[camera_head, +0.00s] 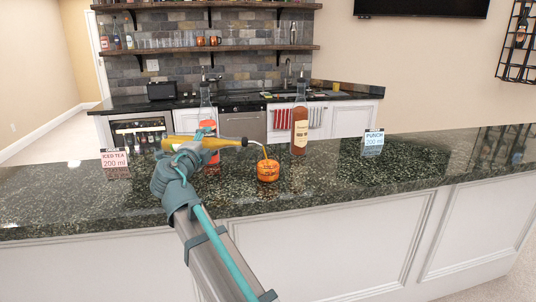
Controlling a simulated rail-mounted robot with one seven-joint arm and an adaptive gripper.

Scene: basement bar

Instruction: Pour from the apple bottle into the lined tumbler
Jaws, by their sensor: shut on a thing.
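My gripper (190,150) is shut on the apple bottle (228,142), which holds yellow liquid. The bottle lies nearly level, its dark spout pointing right. A thin yellow stream runs from the spout down to the lined tumbler (267,172). The tumbler is short, stands upright on the counter and looks orange, with darker bands around it. It is right of and below the spout. The exact liquid level in the tumbler is too small to tell.
The dark granite counter (420,165) carries an amber bottle (300,130) behind the tumbler and a red-orange bottle (208,112) behind my gripper. An iced tea card (115,162) stands left, a punch card (373,140) right. The counter's right side is clear.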

